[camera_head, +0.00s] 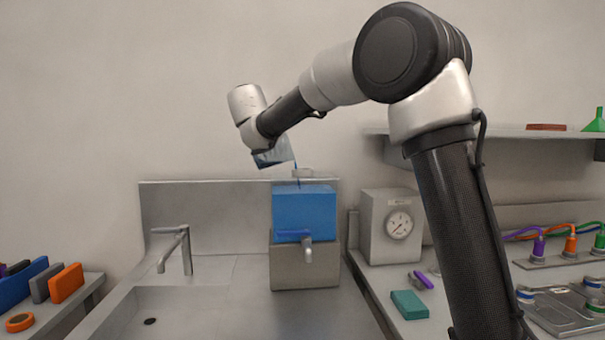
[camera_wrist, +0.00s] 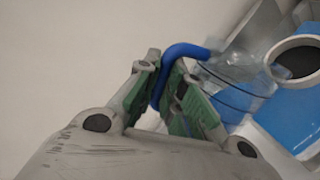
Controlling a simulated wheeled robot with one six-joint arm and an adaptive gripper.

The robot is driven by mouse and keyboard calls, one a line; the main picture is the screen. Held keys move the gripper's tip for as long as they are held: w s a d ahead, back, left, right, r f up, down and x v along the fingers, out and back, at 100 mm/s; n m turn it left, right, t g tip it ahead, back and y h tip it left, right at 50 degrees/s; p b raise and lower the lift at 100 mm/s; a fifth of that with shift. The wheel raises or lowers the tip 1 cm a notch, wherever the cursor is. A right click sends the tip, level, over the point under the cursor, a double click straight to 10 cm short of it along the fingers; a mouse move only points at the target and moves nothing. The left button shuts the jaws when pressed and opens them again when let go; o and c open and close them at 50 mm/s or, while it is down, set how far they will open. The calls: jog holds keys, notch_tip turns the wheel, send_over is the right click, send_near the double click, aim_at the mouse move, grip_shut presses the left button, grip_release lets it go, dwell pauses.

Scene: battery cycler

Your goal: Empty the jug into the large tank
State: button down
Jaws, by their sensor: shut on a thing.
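My gripper (camera_wrist: 163,76) is shut on the blue handle (camera_wrist: 185,50) of the clear jug (camera_wrist: 238,68). In the head view the jug (camera_head: 275,154) is tilted, with its mouth end lower right, above the large blue tank (camera_head: 304,210). Bluish liquid shows in the jug. A thin dark blue line runs from its lip down toward the tank's top, like a stream. The tank stands upright on a grey block, with a tap on its front. In the wrist view the tank (camera_wrist: 283,118) has a round dark opening near the jug's mouth. My wrist hides the gripper in the head view.
A sink with a faucet (camera_head: 180,250) lies left of the tank. A gauge box (camera_head: 389,226) stands to its right, near a teal block (camera_head: 409,304). A wall shelf (camera_head: 490,131) is at right, behind my arm. The air left of the jug is clear.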

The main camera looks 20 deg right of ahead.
jog(key=shift+s+d+r+m+y, duration=0.2)
jog(key=shift+d+r+m, duration=0.1)
jog(key=shift+d, duration=0.35)
jog(key=shift+s+d+r+m+y, duration=0.15)
jog(key=shift+d+r+m, duration=0.15)
jog(key=shift+d, duration=0.3)
jog(key=shift+d, duration=0.1)
jog(key=shift+s+d, duration=0.1)
jog(key=shift+d, duration=0.05)
jog(key=shift+s+d+r+m+p, duration=0.1)
jog(key=shift+d+r+m+p, duration=0.15)
jog(key=shift+d+m+p, duration=0.15)
